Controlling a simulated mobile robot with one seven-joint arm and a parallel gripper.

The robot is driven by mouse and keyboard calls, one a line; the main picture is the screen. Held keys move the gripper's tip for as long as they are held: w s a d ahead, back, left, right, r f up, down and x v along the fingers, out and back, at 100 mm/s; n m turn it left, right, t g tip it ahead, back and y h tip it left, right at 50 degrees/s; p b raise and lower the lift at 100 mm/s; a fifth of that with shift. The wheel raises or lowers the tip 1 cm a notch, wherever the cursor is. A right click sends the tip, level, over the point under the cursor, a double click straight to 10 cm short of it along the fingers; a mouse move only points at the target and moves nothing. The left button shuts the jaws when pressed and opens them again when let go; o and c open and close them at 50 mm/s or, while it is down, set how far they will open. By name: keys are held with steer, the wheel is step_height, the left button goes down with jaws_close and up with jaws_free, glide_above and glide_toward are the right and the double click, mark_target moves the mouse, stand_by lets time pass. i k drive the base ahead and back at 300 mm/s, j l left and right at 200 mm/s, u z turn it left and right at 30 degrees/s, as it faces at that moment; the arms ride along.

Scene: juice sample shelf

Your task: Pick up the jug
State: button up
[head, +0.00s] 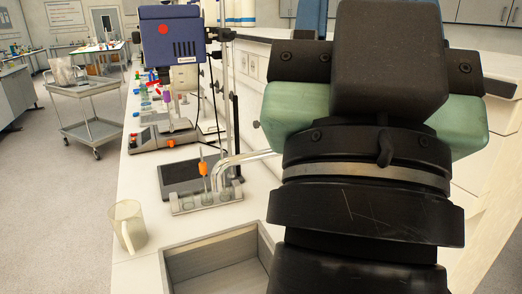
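A pale beige, translucent jug (127,226) stands upright on the white counter (145,183), near its left edge and just left of the sink. Its handle faces the lower side of the picture. My gripper (385,65), at the end of my large black and green arm, fills the right side of the head view. It is well to the right of the jug and apart from it. Its fingertips are hidden, so I cannot see whether it is open or shut or holds anything.
A sink (215,262) lies right of the jug. Behind it are a rack of glass tubes (206,200), a curved metal tap (246,158) and a stand with a blue device (172,38). A grey cart (90,125) stands on open floor at the left.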

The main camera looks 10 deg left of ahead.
mark_target(126, 216)
steer(key=i+j, duration=0.25)
steer(key=j, duration=0.2)
steer(key=i+j, duration=0.2)
steer(key=j, duration=0.2)
steer(key=i+j, duration=0.25)
steer(key=j, duration=0.2)
steer(key=i+j+u, duration=0.1)
steer(key=i+j, duration=0.15)
steer(key=j, duration=0.2)
